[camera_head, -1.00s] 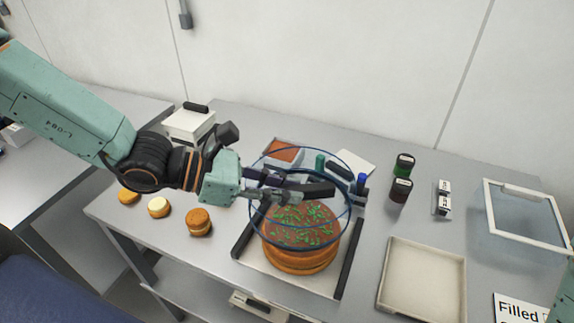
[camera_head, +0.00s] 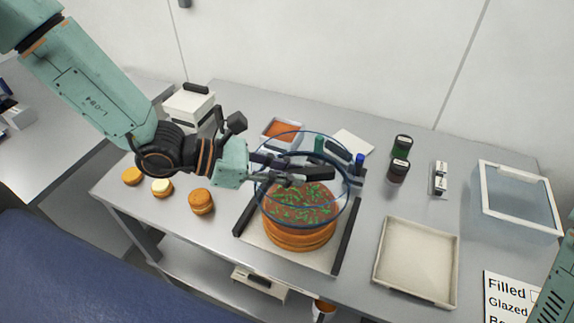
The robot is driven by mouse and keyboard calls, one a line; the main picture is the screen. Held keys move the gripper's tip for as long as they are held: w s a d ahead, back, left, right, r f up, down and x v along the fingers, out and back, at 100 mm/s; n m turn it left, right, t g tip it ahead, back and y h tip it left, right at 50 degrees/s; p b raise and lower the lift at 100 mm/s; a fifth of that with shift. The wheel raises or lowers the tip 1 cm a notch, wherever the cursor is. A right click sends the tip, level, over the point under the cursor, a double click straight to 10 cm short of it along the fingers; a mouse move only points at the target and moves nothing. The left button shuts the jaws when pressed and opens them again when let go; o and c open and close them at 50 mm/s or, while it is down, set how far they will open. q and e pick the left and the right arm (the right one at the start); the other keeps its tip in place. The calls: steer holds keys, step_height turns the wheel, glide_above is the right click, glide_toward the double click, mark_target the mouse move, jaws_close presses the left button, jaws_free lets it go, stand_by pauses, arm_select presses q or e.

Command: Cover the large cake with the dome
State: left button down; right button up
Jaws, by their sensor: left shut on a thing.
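The large cake (camera_head: 300,236) is a round orange-brown cake with a brown top and green sprinkles. It stands on a light tray (camera_head: 258,238) with dark side bars. The clear dome (camera_head: 349,208) with blue rims is over the cake and looks upright; I cannot tell whether its lower rim touches the cake or the tray. My left gripper (camera_head: 318,174) is shut on the dome near its top, reaching in from the left. Dark fingers hide part of the dome. Part of my right arm shows at the lower right edge; its gripper is out of view.
Several small round cakes (camera_head: 202,201) lie left of the tray. An empty beige tray (camera_head: 418,262) and a clear white-framed box (camera_head: 519,198) stand to the right. Two dark jars (camera_head: 399,169) stand behind. An orange-filled container (camera_head: 283,130) is at the back.

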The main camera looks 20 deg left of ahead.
arm_select(q)
steer(key=shift+d+f+b, duration=0.1)
steer(key=shift+f+b, duration=0.4)
steer(key=shift+f, duration=0.35)
steer(key=shift+a+f+b, duration=0.2)
steer(key=shift+f+b, duration=0.55)
steer(key=shift+f, duration=0.25)
steer(key=shift+d+f+b, duration=0.15)
steer(key=shift+f+b, duration=0.8)
steer(key=shift+f, duration=0.3)
step_height(320, 180, down, 2)
steer(key=b, duration=0.2)
steer(key=shift+f+b, duration=0.2)
steer(key=shift+b, duration=0.1)
step_height(320, 180, down, 2)
steer(key=shift+f+b, duration=0.2)
steer(key=shift+b, duration=1)
steer(key=shift+f+b, duration=0.7)
steer(key=shift+b, duration=0.1)
steer(key=shift+f+b, duration=0.25)
steer(key=shift+b, duration=0.25)
